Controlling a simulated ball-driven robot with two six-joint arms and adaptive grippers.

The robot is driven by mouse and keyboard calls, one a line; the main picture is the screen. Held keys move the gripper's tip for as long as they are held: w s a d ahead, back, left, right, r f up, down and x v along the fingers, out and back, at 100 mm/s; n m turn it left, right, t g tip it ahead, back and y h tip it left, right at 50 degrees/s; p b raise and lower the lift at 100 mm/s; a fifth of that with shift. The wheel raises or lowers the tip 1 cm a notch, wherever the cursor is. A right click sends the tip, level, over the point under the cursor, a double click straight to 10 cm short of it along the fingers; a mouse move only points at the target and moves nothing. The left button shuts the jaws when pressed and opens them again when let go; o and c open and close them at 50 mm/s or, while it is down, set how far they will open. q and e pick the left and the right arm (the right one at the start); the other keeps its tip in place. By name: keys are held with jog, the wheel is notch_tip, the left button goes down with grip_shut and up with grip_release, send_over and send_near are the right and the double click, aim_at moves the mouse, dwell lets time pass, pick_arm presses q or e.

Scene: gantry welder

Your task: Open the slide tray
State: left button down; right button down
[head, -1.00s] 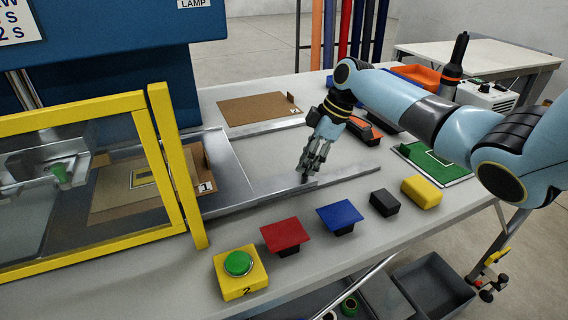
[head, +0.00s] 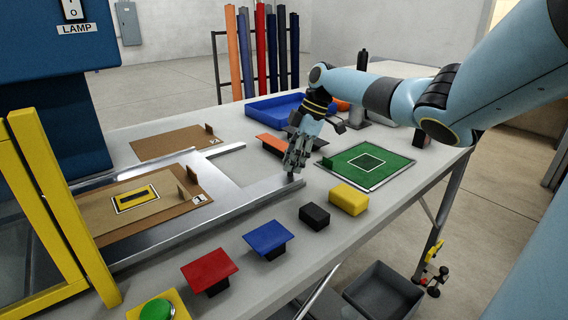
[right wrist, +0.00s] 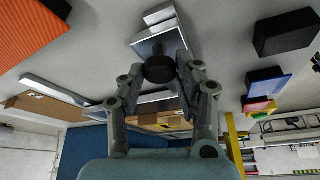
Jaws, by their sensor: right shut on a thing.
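The slide tray (head: 190,228) is a flat metal tray with rails, and it extends out to the right from behind the yellow frame. My right gripper (head: 294,165) is at the right end of the tray's front rail, pointing down. It is shut on the dark round knob (right wrist: 160,68) there, which shows between its fingers in the right wrist view (right wrist: 160,62). In the head view the fingers mostly hide the knob. My left gripper is not in view.
Red (head: 209,268) and blue (head: 268,236) plates, a black block (head: 314,216) and a yellow block (head: 348,199) line the table's front. A green mat (head: 365,165) lies to the right of the gripper. An orange item (head: 272,144) and blue bin (head: 272,107) are behind.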

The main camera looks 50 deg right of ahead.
jog(key=shift+d, duration=0.1)
jog(key=c, duration=1)
grip_release()
jog(key=shift+o, duration=0.2)
jog(key=shift+r, duration=0.1)
jog(key=v, duration=1.1)
jog(key=shift+r, duration=0.35)
jog(key=shift+s+d, duration=0.1)
